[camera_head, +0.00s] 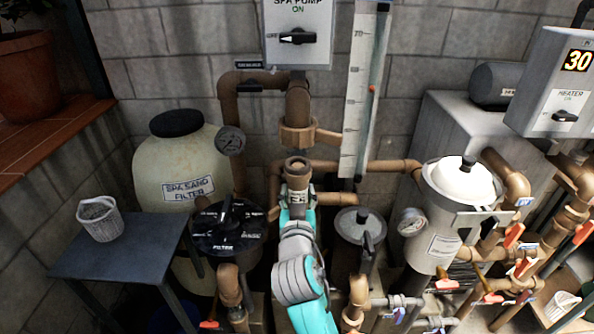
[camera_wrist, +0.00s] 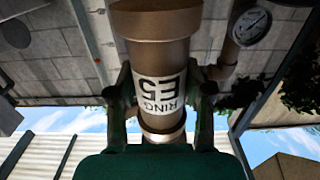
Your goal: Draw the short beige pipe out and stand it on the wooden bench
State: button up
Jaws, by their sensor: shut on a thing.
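My gripper (camera_head: 298,197) is shut on a short beige-brown pipe (camera_head: 297,172) in front of the wall pipework. The pipe stands about upright in the head view, and its open, thicker end faces up.
A dark table (camera_head: 125,262) with a woven basket (camera_head: 100,218) stands at the left. The sand filter (camera_head: 178,160) is behind it. A brown pipe collar (camera_head: 297,133) hangs just above the held pipe. The strainer tank (camera_head: 452,215) and valves crowd the right.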

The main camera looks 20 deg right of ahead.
aim_at(298, 199)
jog(key=shift+v, duration=2.75)
